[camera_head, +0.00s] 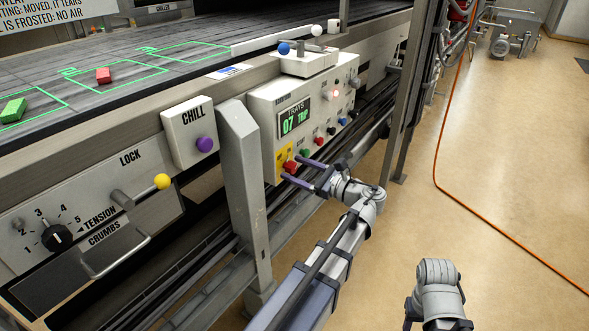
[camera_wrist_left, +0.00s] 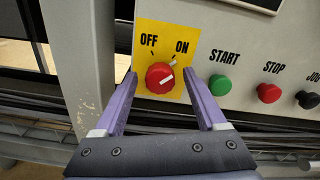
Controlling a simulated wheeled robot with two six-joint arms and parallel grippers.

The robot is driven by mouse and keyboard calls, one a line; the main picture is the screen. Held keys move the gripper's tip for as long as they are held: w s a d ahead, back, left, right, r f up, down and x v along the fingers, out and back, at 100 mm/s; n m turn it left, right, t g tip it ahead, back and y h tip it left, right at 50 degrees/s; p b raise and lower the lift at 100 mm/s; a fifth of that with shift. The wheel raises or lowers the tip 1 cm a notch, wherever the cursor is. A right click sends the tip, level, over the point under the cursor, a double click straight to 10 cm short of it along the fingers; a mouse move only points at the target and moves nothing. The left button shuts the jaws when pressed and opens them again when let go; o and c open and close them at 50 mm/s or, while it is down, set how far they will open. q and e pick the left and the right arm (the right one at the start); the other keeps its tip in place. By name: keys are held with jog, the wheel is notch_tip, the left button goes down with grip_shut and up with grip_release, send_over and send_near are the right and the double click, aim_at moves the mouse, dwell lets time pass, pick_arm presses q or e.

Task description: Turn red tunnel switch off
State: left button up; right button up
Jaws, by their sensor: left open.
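The red tunnel switch is a round red knob (camera_wrist_left: 160,78) on a yellow plate (camera_wrist_left: 147,30) marked OFF at upper left and ON at upper right. Its white pointer line slants right and slightly up, on the ON side. In the head view the knob (camera_head: 290,166) sits at the lower left of the control panel. My left gripper (camera_wrist_left: 160,76) is open, with one purple finger on each side of the knob. In the head view my left gripper (camera_head: 291,170) is at the plate. I cannot tell whether the fingers touch the knob.
A green START button (camera_wrist_left: 220,85) and a red STOP button (camera_wrist_left: 268,92) sit right of the switch. A grey post (camera_head: 243,180) stands left of the panel. The CHILL box (camera_head: 190,132) is farther left. The floor (camera_head: 480,220) at right is open, with an orange hose across it.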

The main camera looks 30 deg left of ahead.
pick_arm(q)
jog(key=shift+a, duration=0.45)
grip_shut()
dwell(0.4)
